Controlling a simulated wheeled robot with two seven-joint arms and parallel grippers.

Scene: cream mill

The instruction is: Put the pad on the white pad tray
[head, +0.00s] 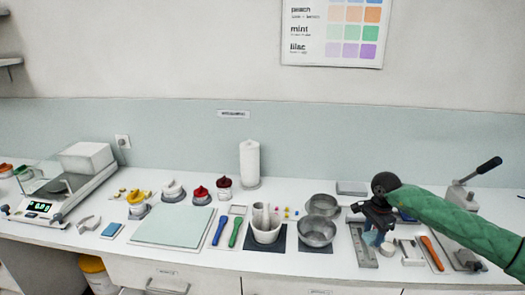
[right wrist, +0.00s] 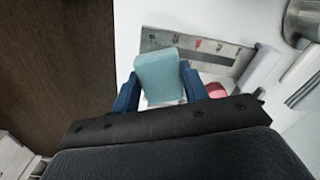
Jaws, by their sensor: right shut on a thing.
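My right gripper (head: 376,224) is over the right part of the counter, its arm in a green sleeve coming in from the right. In the right wrist view its two blue fingers (right wrist: 160,92) are shut on a light blue pad (right wrist: 158,72), one on each side. In the head view the pad (head: 371,238) shows only small and partly hidden below the gripper. It appears to be above the counter; the exact gap is unclear. I cannot tell for sure which white piece is the pad tray. My left gripper is not in view.
A grey metal plate with coloured marks (head: 362,252) lies under the gripper; it also shows in the wrist view (right wrist: 215,54). Steel bowls (head: 317,231) stand left of it. An orange-handled tool (head: 432,253) and a lever press (head: 461,196) are to the right.

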